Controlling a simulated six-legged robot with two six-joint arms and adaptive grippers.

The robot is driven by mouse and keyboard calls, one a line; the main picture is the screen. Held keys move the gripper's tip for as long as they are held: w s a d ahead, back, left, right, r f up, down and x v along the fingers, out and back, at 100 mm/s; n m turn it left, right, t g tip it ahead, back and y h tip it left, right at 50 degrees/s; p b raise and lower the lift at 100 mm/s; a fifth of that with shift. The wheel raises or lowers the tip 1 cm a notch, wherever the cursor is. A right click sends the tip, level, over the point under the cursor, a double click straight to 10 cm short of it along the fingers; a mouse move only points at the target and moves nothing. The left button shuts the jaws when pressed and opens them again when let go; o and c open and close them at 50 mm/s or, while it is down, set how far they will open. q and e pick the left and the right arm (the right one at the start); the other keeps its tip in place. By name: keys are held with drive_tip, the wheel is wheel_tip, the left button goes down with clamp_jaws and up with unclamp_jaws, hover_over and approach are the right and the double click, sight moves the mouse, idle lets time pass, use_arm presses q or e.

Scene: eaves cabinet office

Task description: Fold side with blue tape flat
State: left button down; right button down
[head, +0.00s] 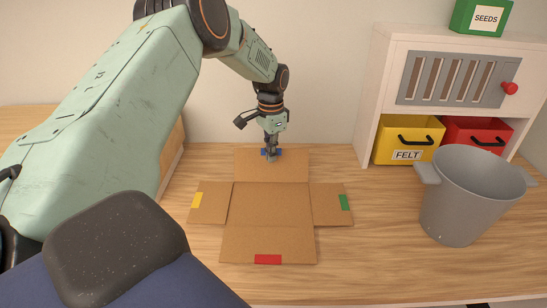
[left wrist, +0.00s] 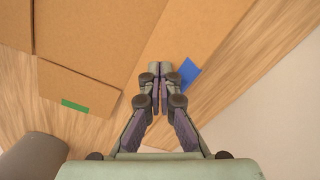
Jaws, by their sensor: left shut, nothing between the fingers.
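An unfolded cardboard box (head: 272,206) lies on the wooden table with flaps on its four sides. The flap with blue tape (head: 290,166) is the far one and lies about level with the rest. Its blue tape is partly hidden behind my left gripper (head: 270,159) in the head view. In the left wrist view the blue tape (left wrist: 188,74) is just right of my left gripper (left wrist: 163,72). My left gripper is shut and empty, its fingertips over the blue flap near the tape. Whether they touch the cardboard I cannot tell. My right gripper is not in view.
The other flaps carry yellow tape (head: 197,200), red tape (head: 268,259) and green tape (head: 344,202). A grey pot (head: 462,205) stands to the right. Behind it is a white cabinet (head: 374,80) with a yellow drawer (head: 385,151) and a red drawer (head: 465,130).

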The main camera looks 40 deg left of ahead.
use_arm(q)
drive_tip(key=shift+w+a, duration=0.2)
drive_tip(key=shift+w, duration=0.1)
drive_tip(key=shift+w+a+b, duration=0.3)
drive_tip(key=shift+a+b, duration=0.15)
drive_tip(key=shift+b, duration=0.15)
drive_tip(key=shift+w+a+b, duration=0.55)
drive_tip(key=shift+w+b, duration=0.15)
drive_tip(key=shift+w, duration=0.05)
drive_tip(key=shift+w+f, duration=0.1)
drive_tip(key=shift+f+b, duration=1.55)
drive_tip(key=shift+f, duration=1.45)
wheel_tip(320, 180, up, 10)
drive_tip(key=p, duration=0.8)
drive_tip(key=shift+p, duration=0.35)
